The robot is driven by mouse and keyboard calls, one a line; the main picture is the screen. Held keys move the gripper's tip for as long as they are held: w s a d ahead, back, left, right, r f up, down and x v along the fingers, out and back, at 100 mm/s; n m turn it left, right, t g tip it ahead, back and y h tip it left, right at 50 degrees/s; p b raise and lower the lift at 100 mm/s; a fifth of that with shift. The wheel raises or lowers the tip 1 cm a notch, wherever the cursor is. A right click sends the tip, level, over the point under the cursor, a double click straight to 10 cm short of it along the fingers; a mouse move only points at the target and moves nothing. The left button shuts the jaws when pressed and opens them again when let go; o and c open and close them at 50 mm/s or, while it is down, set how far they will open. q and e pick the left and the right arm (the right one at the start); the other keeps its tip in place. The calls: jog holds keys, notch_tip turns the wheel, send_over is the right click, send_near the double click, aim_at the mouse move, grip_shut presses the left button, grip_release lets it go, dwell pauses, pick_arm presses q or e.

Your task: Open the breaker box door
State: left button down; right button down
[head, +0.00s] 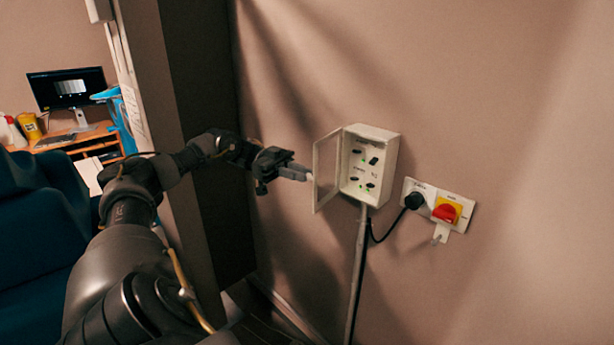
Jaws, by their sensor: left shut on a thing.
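The breaker box (378,137) is a small white box on the wall, right of centre. Its door (327,172) is hinged on the box's left side and stands swung open toward me, a thin framed panel. Several dark switches and green lights show inside the box. My left gripper (306,175) comes in from the left and is shut at the left edge of the door, its fingertips touching it. The exact grip on the door edge is too small to see clearly. My right gripper is out of view.
A wall plate with a black plug (414,201) and a red and yellow rotary switch (446,211) sits right of the box. A grey conduit (357,270) runs down from the box. A dark column stands left; a desk with a monitor (68,88) is behind. The right wall is clear.

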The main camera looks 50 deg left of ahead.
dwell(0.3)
pick_arm(q)
jog(key=c, duration=1.3)
grip_release()
jog(key=shift+c, duration=0.2)
jog(key=shift+a, duration=0.15)
jog(key=v, duration=1)
jog(key=shift+a, duration=0.35)
